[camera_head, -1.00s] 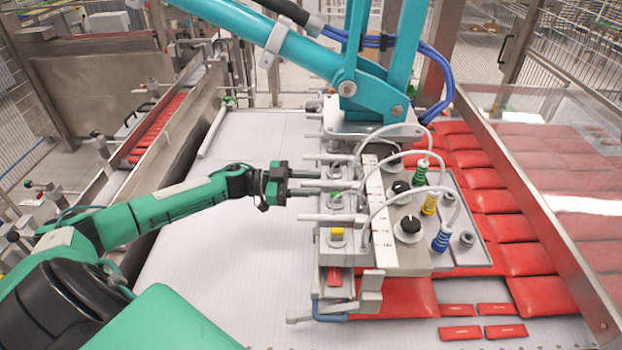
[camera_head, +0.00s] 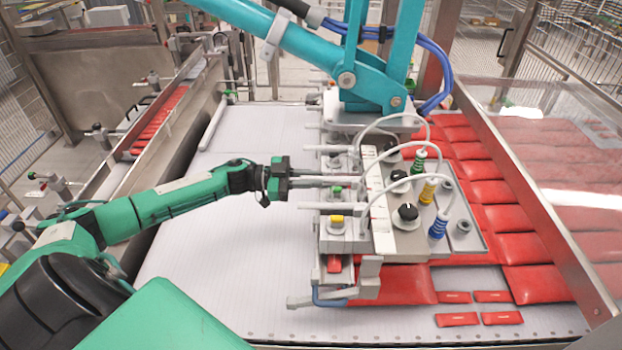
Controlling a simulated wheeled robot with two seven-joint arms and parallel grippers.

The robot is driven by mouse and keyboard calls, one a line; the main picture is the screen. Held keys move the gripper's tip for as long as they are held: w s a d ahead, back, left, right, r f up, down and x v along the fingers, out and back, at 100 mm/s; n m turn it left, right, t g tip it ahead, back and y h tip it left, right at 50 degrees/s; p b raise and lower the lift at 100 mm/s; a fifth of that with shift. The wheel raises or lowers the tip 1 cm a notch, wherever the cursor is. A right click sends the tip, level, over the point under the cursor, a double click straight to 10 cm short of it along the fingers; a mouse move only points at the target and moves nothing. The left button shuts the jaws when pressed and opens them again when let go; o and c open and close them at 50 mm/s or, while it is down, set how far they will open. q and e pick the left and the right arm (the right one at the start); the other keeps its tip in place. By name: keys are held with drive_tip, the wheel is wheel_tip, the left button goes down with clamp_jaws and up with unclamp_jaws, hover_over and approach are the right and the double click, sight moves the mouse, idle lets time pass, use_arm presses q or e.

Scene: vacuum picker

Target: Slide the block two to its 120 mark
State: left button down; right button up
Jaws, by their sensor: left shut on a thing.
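The picker head carries a row of grey blocks along its left side, with light rods sticking out to the left. One block has a green top (camera_head: 336,191) and one nearer block has a yellow top (camera_head: 337,221). A pale scale strip (camera_head: 376,205) with small marks runs beside the blocks; its numbers are too small to read. My left gripper (camera_head: 290,178) is shut at the outer end of a grey rod (camera_head: 312,181), level with the green-topped block. The dark jaws hide the rod's end. I cannot tell which block is number two. My right gripper is out of view.
A teal picker arm (camera_head: 370,72) stands over the blocks. White hoses (camera_head: 385,188) loop above black knobs (camera_head: 408,212) and coloured fittings on the plate. Red packets (camera_head: 510,220) lie on the right. The white belt (camera_head: 230,270) is clear at front left.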

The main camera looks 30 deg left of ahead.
use_arm(q)
drive_tip(key=shift+s+d+f, duration=0.15)
drive_tip(key=shift+s+d, duration=0.1)
drive_tip(key=shift+s, duration=0.1)
drive_tip(key=c, duration=1.7)
unclamp_jaws()
drive_tip(key=o, duration=0.3)
drive_tip(key=shift+s, duration=0.1)
drive_tip(key=shift+o, duration=0.2)
drive_tip(key=shift+d, duration=0.1)
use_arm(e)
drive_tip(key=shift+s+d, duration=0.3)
